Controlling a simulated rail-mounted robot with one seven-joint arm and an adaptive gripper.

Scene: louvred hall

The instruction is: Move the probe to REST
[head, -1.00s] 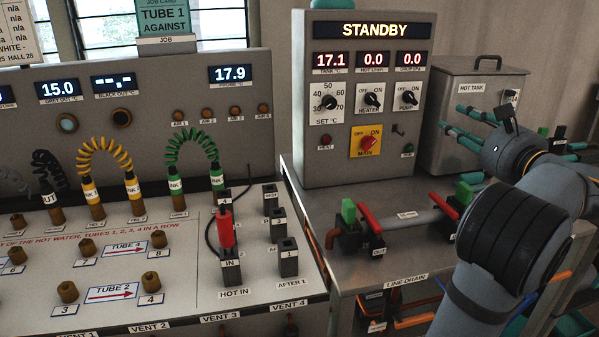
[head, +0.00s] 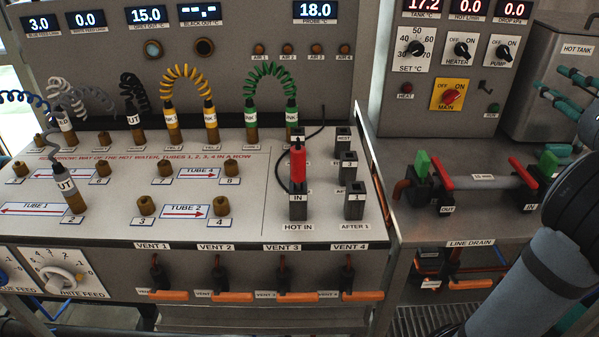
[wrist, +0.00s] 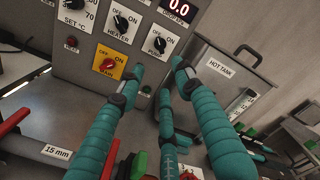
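The probe (head: 298,168) has a red grip and stands upright in the dark HOT IN holder (head: 298,207) at the front of the sloped bench panel. A black cable loops behind it. The REST holder (head: 344,145) is at the back of the right column of holders and looks empty. My gripper (wrist: 157,75) has teal fingers with dark bands near the tips. The fingers are spread with nothing between them, in front of the tank at the right, well away from the probe. In the head view my arm partly hides the area behind it.
Another holder (head: 348,165) and the AFTER 1 holder (head: 354,205) stand in front of REST. Coiled green hose (head: 270,75) rises behind the probe. The control cabinet (head: 440,110), red-handled valves (head: 433,170) and hot tank (head: 545,50) stand to the right.

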